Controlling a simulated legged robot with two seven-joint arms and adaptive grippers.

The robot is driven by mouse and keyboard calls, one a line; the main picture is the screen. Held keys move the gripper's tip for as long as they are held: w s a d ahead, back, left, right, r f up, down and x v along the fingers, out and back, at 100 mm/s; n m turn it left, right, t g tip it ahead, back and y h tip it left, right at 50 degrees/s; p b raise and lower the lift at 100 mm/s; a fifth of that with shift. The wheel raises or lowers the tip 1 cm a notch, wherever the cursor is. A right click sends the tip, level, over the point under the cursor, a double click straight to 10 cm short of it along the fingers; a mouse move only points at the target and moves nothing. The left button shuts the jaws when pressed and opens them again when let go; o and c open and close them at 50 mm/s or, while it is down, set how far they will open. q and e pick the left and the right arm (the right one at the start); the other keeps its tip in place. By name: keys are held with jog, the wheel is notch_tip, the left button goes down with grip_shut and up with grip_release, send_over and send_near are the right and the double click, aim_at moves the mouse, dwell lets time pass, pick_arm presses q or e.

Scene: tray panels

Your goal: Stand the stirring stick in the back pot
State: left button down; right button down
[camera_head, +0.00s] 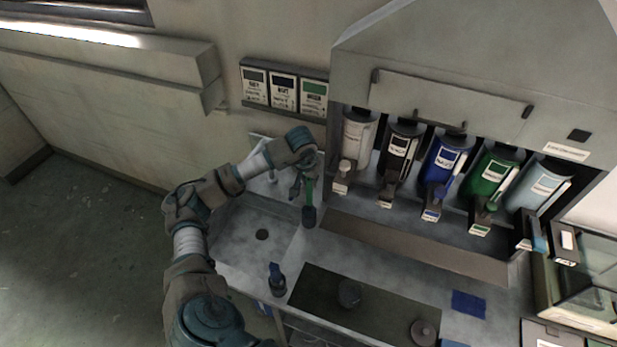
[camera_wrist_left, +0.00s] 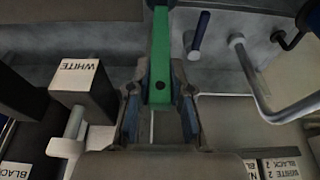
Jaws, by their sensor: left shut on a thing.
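My left gripper (camera_head: 303,182) is shut on a green stick (camera_head: 309,188), which hangs down roughly upright. In the left wrist view the green stick (camera_wrist_left: 160,50) lies between the two fingers (camera_wrist_left: 158,110). A dark cylinder (camera_head: 309,217) shows at the stick's lower end; I cannot tell whether it is the stick's own end or a pot. A dark pot-like thing with a blue upright part (camera_head: 277,281) stands nearer the front. Two round dark things sit on the dark mat, one left (camera_head: 349,293) and one right (camera_head: 424,332). My right gripper is out of view.
A row of dispensers (camera_head: 443,165) stands behind the counter at the right. A blue square (camera_head: 468,303) lies right of the dark mat (camera_head: 385,308). Labelled cards (camera_head: 284,93) hang on the wall.

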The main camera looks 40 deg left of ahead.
aim_at(310, 190)
pick_arm(q)
notch_tip(310, 190, down, 3)
jog(key=shift+r+b, duration=0.15)
jog(key=shift+b, duration=0.6)
jog(key=shift+a+f+b, duration=0.1)
jog(key=shift+f+b, duration=0.8)
jog(key=shift+f, duration=0.4)
jog(key=c, duration=1)
grip_release()
jog(key=shift+r, duration=0.1)
jog(key=v, duration=1.1)
jog(key=shift+s+r, duration=0.1)
jog(key=shift+r, duration=0.25)
